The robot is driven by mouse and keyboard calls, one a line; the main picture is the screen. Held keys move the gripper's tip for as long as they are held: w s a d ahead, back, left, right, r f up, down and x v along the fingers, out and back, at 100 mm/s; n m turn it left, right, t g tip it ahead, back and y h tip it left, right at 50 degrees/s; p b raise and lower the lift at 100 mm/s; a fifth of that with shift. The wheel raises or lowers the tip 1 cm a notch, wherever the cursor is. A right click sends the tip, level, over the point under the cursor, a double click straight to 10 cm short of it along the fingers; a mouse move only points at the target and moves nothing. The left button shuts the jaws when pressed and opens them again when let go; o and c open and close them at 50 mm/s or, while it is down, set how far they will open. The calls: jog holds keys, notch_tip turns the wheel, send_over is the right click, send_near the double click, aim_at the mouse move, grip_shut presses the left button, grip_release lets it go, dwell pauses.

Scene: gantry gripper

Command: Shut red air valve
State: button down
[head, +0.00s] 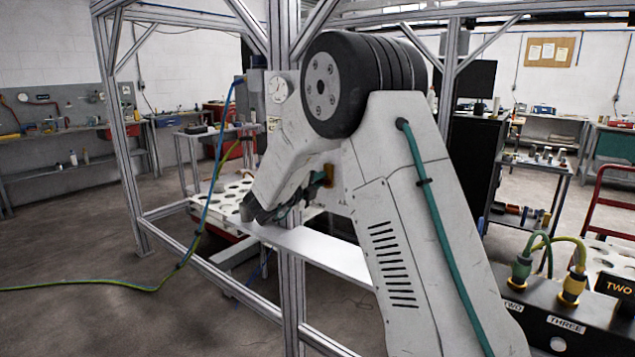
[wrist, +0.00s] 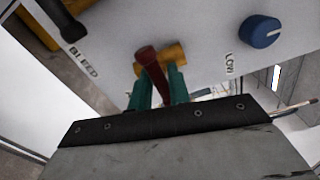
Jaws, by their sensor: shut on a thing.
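The red air valve (wrist: 148,58) shows in the wrist view as a red lever on a yellow brass-coloured body (wrist: 172,54), mounted on a pale panel. My gripper (wrist: 158,82) has green fingers, one on each side of the red lever, and is shut on it. The lever's lower end lies between the fingers and is partly hidden by them. In the head view my arm covers most of the gripper and the valve, so the red lever cannot be made out there.
The pale panel (wrist: 200,35) carries "BLEED" and "LOW" labels. A blue knob (wrist: 260,31) sits to the right of the valve, and a dark handle (wrist: 62,20) to the left. In the head view, a metal frame post (head: 290,270) stands close to my arm, and a blue hose (head: 213,170) hangs left.

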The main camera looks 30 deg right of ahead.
dwell(0.4)
jog(key=c, duration=1.3)
grip_release()
jog(key=shift+c, duration=0.2)
jog(key=v, duration=0.8)
jog(key=shift+d, duration=0.1)
